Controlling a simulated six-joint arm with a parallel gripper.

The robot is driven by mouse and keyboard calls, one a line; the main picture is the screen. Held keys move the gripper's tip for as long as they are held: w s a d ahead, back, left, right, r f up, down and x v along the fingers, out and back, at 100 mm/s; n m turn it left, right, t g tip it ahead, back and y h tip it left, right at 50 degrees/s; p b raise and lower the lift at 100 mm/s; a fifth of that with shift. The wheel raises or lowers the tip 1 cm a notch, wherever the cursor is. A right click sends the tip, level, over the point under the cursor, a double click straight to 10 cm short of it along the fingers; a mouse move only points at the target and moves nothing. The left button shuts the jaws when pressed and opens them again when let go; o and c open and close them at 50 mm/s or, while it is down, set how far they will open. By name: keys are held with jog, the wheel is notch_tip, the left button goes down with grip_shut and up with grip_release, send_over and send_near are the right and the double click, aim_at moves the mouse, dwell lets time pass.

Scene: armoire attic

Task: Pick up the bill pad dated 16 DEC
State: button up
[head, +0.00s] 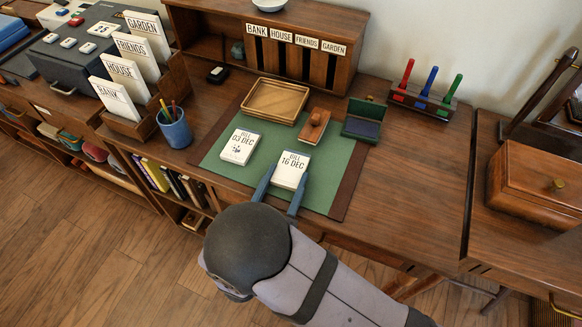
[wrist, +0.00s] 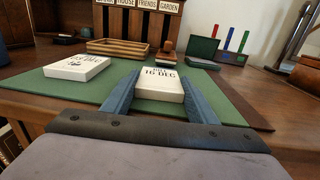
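The bill pad dated 16 DEC (head: 290,171) is a white block lying on the green desk mat (head: 325,190). It also shows in the wrist view (wrist: 160,88). My gripper (head: 283,182) reaches in from the front edge with its two blue fingers apart, one on each side of this pad. In the wrist view the fingers (wrist: 158,95) flank the pad closely, and I see no clear squeeze on it. The pad sits flat on the mat. Another bill pad, dated 03 DEC (head: 239,147), lies to the left, also on the mat; it shows in the wrist view (wrist: 77,68).
Behind the pads are an empty wooden tray (head: 275,101), a wooden stamp block (head: 314,126) and an open green ink pad box (head: 364,119). A pencil cup (head: 174,128) stands left. Red, blue and green stamps (head: 424,92) stand right. The desk's right part is clear.

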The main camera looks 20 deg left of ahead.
aim_at(286, 180)
jog(key=shift+r, duration=0.15)
jog(key=shift+r+p, duration=0.55)
jog(key=shift+r, duration=4.35)
